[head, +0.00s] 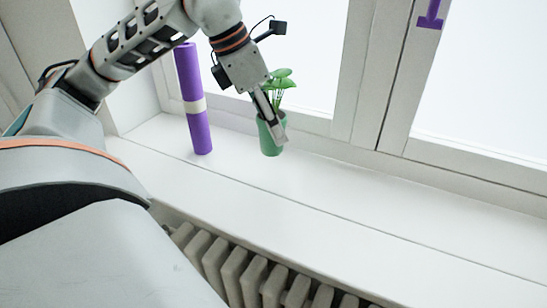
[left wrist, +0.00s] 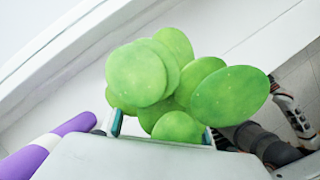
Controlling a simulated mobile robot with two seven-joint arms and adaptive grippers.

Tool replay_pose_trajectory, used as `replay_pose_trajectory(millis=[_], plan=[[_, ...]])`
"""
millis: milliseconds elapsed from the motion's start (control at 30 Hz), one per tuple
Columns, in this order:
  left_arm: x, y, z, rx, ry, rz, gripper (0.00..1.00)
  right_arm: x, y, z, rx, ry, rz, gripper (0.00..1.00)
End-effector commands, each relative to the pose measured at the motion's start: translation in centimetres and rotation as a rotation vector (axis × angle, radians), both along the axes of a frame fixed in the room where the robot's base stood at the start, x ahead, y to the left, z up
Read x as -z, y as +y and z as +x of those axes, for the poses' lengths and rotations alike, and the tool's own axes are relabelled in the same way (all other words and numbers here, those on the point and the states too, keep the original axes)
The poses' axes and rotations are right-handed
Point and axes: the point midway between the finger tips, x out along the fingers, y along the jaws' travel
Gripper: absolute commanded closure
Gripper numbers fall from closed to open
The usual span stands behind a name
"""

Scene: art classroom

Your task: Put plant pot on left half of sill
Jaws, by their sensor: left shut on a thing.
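The green plant pot (head: 268,142) with round green leaves (head: 282,80) stands upright at the left part of the white sill (head: 360,200), close to the window frame. My left gripper (head: 273,122) reaches down from above and is shut on the pot at its rim. In the left wrist view the leaves (left wrist: 180,80) fill the middle and hide most of the pot and the fingertips. The pot's base looks to be on or very near the sill. My right gripper is in neither view.
A purple roll (head: 194,100) with a pale band stands on the sill just left of the pot; it also shows in the left wrist view (left wrist: 45,150). A radiator (head: 245,272) is below the sill's front edge. The sill to the right is clear.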

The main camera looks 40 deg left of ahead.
Motion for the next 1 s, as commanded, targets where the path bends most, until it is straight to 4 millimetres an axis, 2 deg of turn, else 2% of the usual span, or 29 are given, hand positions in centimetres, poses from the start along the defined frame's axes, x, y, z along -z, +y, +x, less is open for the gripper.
replay_pose_trajectory(millis=[33,100,267,533,1000], plan=[[1.4,0.1,0.0,-0.001,0.006,0.002,0.89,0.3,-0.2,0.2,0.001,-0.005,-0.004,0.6],[2.2,0.0,0.0,-0.001,0.005,0.0,0.89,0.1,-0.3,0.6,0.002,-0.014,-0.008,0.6],[3.0,0.0,0.0,-0.001,-0.003,0.001,0.89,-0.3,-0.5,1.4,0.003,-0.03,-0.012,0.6],[6.8,0.1,0.0,-0.001,0.004,0.001,0.89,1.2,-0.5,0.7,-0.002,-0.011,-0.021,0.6],[7.4,0.0,0.0,0.0,-0.001,0.0,0.89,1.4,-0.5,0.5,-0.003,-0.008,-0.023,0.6]])
